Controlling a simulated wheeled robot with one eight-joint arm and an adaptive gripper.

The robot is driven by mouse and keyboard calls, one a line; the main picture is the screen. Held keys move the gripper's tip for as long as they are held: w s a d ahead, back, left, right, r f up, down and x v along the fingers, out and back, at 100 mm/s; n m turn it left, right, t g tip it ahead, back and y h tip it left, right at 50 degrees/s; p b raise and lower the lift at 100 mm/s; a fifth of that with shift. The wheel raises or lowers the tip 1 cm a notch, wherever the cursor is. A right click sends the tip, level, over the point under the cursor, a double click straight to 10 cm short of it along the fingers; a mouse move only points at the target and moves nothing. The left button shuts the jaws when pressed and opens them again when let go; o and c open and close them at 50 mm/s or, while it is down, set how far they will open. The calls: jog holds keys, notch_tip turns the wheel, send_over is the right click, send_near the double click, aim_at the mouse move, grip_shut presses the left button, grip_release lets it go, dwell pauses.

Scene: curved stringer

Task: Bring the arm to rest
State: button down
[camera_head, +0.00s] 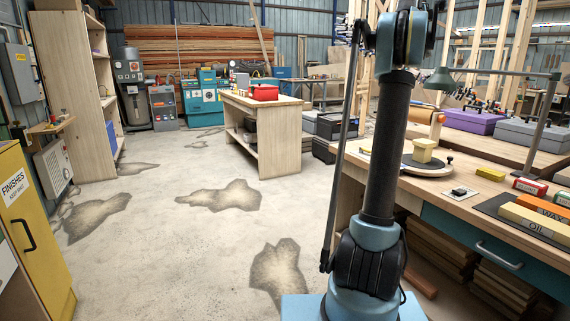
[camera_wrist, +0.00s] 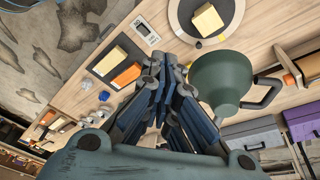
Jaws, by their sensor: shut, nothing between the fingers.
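My gripper (camera_wrist: 168,85) shows in the wrist view with its dark blue fingers shut and nothing held between them. It is above the workbench, with the benchtop spread out beyond the fingers. A green lamp shade (camera_wrist: 222,80) is close beside the fingers on the right; I cannot tell the exact gap. In the head view my arm stands nearly upright in front of the workbench (camera_head: 468,200). Its upper links reach the top edge of the picture, and the gripper is not clearly visible there.
The green lamp (camera_head: 440,80) overhangs the bench. A turntable (camera_head: 440,168) carries a pale yellow block (camera_head: 423,150). A dark mat (camera_head: 491,205) holds yellow and orange blocks. A yellow cabinet (camera_head: 35,235) stands left. The concrete floor between is open, up to a wooden table (camera_head: 275,140).

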jog(key=s+a+f+n+t, duration=0.1)
jog(key=s+a+f+n, duration=0.5)
jog(key=a+f, duration=0.3)
jog(key=s+a+f+n+t, duration=0.1)
jog(key=s+a+f+n, duration=0.6)
jog(key=a, duration=0.3)
jog(key=s+a+f+n, duration=0.3)
jog(key=s+f, duration=0.4)
jog(key=f, duration=0.5)
jog(key=s+a+f+n+t+y, duration=0.1)
jog(key=s+a+f+n, duration=0.3)
jog(key=s+f, duration=0.3)
jog(key=s+a+f+n+t+y, duration=0.1)
jog(key=s+a+f+n, duration=0.2)
jog(key=f, duration=1.4)
jog(key=s+a, duration=0.2)
jog(key=s, duration=0.3)
jog(key=shift+a+f+n, duration=0.35)
jog(key=shift+a+n, duration=0.05)
jog(key=shift+a, duration=0.15)
